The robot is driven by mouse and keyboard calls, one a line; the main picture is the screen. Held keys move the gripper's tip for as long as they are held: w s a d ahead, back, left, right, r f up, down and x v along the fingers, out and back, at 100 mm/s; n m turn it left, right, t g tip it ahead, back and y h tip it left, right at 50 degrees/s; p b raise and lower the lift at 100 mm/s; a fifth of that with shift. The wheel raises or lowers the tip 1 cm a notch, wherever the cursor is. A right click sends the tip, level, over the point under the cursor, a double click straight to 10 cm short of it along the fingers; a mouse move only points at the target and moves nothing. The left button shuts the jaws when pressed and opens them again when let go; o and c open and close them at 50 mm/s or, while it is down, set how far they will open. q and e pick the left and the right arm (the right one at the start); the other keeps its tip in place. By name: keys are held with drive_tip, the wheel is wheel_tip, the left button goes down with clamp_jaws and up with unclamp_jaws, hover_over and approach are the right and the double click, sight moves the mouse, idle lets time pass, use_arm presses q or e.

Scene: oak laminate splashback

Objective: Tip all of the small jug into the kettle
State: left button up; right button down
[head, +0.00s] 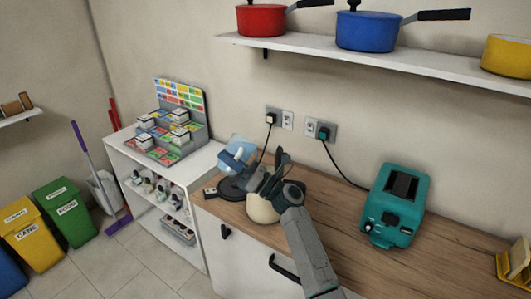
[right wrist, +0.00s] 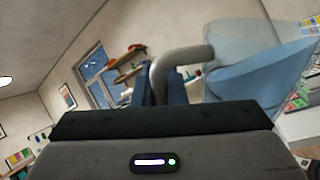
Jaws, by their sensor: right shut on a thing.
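The small jug (head: 240,147) is pale blue and see-through, above the left end of the wooden counter. In the right wrist view the jug (right wrist: 262,82) is tilted, with a deeper blue part below a paler one. My right gripper (right wrist: 162,85) is shut on its grey handle (right wrist: 187,57). A dark round thing (head: 231,188), perhaps the kettle or its base, lies below the jug in the head view; its shape is partly hidden. I cannot tell whether anything is flowing. My left gripper is in neither view.
A cream rounded pot (head: 262,209) with dark utensils stands close by, partly behind my right arm. A teal toaster (head: 396,207) stands further right on the counter. A shelf (head: 380,60) with pans hangs above. A display stand (head: 180,120) is at the left.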

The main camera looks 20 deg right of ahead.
sight(240, 156)
drive_tip(key=shift+d+r+m+t+b, duration=0.25)
drive_tip(key=shift+r+m+t+b, duration=0.05)
drive_tip(key=shift+r+m+t, duration=0.3)
drive_tip(key=shift+d+r+m+t+b, duration=0.25)
drive_tip(key=shift+r+m+t, duration=0.15)
drive_tip(key=shift+m+t, duration=0.25)
drive_tip(key=shift+d+r+m+t+b, duration=0.25)
drive_tip(key=shift+r+m+t, duration=0.25)
drive_tip(key=shift+m, duration=0.25)
idle(0.5)
drive_tip(key=shift+w+d+r+m+t+h+b, duration=0.1)
drive_tip(key=shift+d+r+m+t+h+b, duration=0.2)
drive_tip(key=shift+m+t, duration=0.45)
drive_tip(key=shift+w+d+r+m+t+h+b, duration=0.1)
drive_tip(key=shift+r+m+t+h, duration=0.25)
drive_tip(key=shift+m+t, duration=0.35)
